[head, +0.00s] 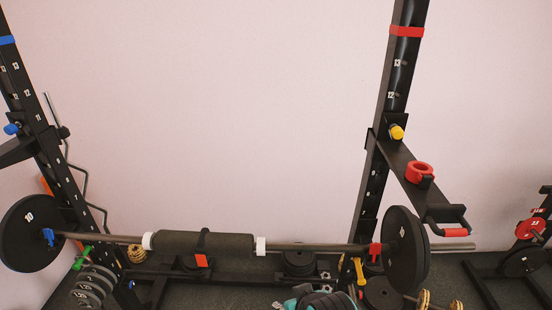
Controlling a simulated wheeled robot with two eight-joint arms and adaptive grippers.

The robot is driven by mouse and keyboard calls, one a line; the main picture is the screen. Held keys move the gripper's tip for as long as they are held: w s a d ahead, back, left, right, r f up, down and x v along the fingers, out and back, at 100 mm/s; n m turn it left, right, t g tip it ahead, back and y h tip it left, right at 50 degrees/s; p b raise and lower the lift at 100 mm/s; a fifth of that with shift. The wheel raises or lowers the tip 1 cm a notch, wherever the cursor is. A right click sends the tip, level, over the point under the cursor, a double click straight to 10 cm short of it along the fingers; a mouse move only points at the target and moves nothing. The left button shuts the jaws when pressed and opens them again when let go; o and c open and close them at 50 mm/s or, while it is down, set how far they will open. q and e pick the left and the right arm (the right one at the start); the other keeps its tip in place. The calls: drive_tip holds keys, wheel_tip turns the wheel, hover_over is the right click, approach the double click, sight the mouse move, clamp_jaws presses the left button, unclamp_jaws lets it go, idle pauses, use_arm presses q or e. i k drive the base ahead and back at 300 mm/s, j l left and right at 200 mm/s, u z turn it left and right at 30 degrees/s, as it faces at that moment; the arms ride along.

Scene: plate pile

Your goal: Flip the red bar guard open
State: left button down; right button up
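A small red piece (375,250) sits at the right end of the barbell (310,246), beside the right upright and just left of the black weight plate (405,250). It is too small to tell whether it is open or closed. A red ring-shaped part (419,171) sits on the black arm (405,165) that sticks out from the right upright (395,85). I cannot tell for sure which red part is the bar guard. Neither of my grippers shows in the head view.
A blue piece (48,237) sits by the left plate (28,232). The barbell has a black pad (205,243) at its middle. A teal and dark object (318,301) is cut off at the bottom edge. More weights and red parts (530,228) stand at the far right.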

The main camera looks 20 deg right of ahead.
sight(375, 250)
drive_tip(key=k+z, duration=0.25)
drive_tip(key=z, duration=0.2)
drive_tip(key=k+z, duration=0.25)
drive_tip(key=z, duration=0.2)
drive_tip(key=l+z, duration=0.3)
drive_tip(key=j+u, duration=0.15)
drive_tip(key=j, duration=0.65)
drive_tip(key=i+j+u, duration=0.15)
drive_tip(key=j, duration=0.65)
